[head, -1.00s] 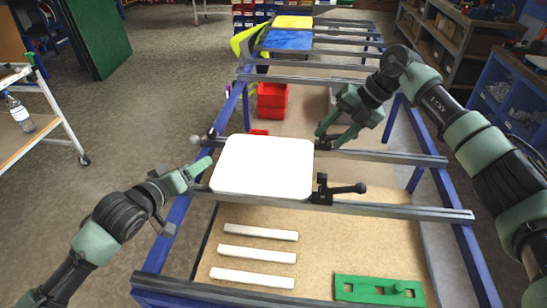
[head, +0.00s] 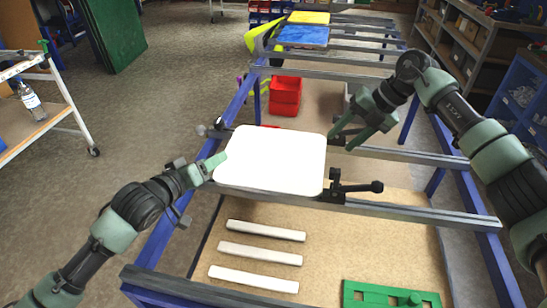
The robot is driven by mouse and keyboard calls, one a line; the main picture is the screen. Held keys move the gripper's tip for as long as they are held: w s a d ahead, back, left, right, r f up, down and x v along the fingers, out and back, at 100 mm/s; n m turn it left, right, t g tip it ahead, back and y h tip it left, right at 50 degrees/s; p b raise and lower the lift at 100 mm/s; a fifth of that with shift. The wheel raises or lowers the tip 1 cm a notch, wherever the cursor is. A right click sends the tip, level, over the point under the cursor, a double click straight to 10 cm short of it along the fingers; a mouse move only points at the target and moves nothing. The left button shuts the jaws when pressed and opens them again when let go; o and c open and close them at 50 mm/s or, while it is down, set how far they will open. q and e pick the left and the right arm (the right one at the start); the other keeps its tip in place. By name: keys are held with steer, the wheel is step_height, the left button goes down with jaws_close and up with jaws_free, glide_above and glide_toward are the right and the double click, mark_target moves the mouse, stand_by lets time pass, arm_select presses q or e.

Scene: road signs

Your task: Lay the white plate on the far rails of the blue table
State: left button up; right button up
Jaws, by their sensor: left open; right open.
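The white plate (head: 270,160) lies flat across two grey rails of the blue table (head: 232,120), in its near part. A black clamp with a handle (head: 345,188) sits on the nearer of these rails, beside the plate's near right corner. My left gripper (head: 212,168) is open at the plate's left edge; its fingertips look very close to that edge, and I cannot tell whether they touch. My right gripper (head: 348,138) is open and empty, just right of the plate's far right corner and apart from it. Further rails (head: 330,75) cross the table beyond.
A blue plate (head: 303,37) and a yellow plate (head: 309,18) lie on the far part of the table. Red bins (head: 285,95) stand below the rails. White bars (head: 260,253) and a green fixture (head: 390,296) lie on the lower board. A trolley (head: 60,110) stands left.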

mark_target(230, 150)
arm_select(q)
steer(key=x, duration=0.7)
steer(key=shift+w+f, duration=0.1)
steer(key=shift+w, duration=0.05)
arm_select(e)
steer(key=x, duration=0.7)
steer(key=shift+w+f, duration=0.15)
arm_select(q)
steer(key=c, duration=0.9)
arm_select(e)
steer(key=c, duration=0.9)
arm_select(q)
jaws_close()
arm_select(e)
jaws_close()
arm_select(q)
steer(key=shift+d, duration=0.15)
